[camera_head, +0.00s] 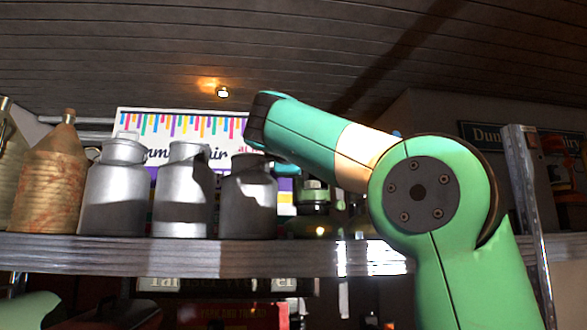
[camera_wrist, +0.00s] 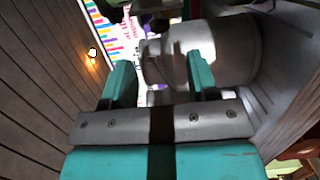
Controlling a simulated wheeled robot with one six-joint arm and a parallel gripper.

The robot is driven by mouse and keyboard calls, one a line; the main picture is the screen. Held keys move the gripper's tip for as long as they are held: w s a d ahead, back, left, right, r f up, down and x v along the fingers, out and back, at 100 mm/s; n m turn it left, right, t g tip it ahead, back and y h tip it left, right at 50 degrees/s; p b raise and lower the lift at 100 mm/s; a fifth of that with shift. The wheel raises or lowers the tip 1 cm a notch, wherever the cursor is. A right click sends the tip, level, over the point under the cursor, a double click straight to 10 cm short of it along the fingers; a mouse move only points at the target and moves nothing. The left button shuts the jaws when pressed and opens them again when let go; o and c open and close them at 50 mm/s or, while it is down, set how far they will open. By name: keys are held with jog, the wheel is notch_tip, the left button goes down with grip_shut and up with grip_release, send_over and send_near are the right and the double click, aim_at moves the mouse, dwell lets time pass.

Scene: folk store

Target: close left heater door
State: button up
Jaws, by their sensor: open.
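No heater and no heater door can be made out in either view. My gripper (camera_wrist: 158,75) shows in the wrist view with its two teal fingers apart and nothing held between them. A grey metal can (camera_wrist: 238,50) lies beyond and beside the right finger; I cannot tell whether they touch. In the head view my green arm rises at the right and reaches left in front of the shelf; the gripper itself cannot be made out there.
A grey shelf (camera_head: 180,257) crosses the head view. Metal milk cans (camera_head: 112,190) and a woven-looking bottle (camera_head: 50,185) stand on it. A colourful sign (camera_head: 215,125) is behind them. A metal post (camera_head: 530,210) stands right of my arm. Dark signs (camera_head: 215,285) show below the shelf.

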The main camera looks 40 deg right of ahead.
jog(key=p+x, duration=0.3)
jog(key=x, duration=0.7)
jog(key=shift+d+p, duration=0.1)
jog(key=shift+p, duration=0.2)
jog(key=shift+c, duration=0.5)
grip_shut()
